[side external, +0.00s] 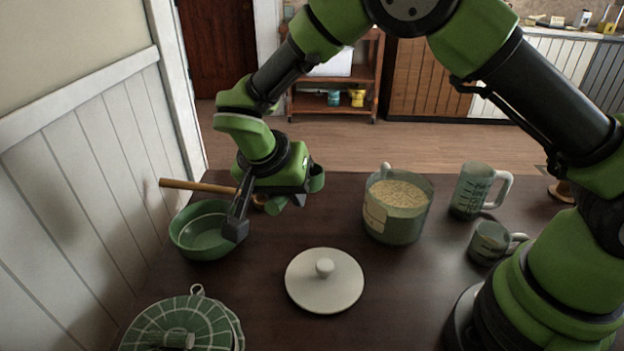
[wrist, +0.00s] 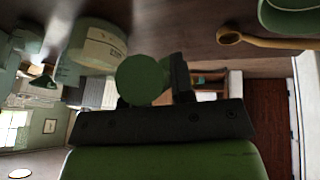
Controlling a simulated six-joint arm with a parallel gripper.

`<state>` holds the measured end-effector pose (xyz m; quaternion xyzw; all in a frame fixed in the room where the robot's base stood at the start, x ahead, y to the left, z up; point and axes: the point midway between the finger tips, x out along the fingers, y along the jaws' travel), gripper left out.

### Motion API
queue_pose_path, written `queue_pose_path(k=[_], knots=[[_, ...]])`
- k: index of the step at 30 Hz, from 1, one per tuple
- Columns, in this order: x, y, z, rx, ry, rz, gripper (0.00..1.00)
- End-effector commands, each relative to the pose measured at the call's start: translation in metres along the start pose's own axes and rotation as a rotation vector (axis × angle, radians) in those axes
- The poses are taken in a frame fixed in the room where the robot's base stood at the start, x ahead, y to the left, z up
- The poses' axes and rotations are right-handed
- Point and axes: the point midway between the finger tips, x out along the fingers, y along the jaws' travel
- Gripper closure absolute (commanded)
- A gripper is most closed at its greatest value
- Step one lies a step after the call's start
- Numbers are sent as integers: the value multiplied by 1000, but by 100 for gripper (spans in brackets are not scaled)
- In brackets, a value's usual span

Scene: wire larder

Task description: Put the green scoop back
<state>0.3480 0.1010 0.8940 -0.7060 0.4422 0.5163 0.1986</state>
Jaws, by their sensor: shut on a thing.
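My gripper (side external: 250,215) is shut on the green scoop, above the table beside the green bowl. In the wrist view the scoop (wrist: 143,80) shows as a round green end between the dark fingers, hiding part of one. In the side view a green cup-shaped part (side external: 317,178) shows at the gripper's right; its handle is not clear. A green canister (side external: 394,225) of grain stands open to the right, and shows in the wrist view (wrist: 97,45). Its pale round lid (side external: 325,290) lies on the table in front.
A wooden spoon (side external: 190,185) lies behind the green bowl (side external: 200,240), close to my gripper. A measuring jug (side external: 470,192) and a smaller cup (side external: 489,243) stand right of the canister. A green checked item (side external: 180,320) lies at front left. The wall bounds the left side.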

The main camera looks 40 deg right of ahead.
Motion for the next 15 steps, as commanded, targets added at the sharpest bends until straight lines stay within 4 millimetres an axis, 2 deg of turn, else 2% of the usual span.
queue_pose_path(k=[15], knots=[[45,-10,20,-1,-1,0,100]])
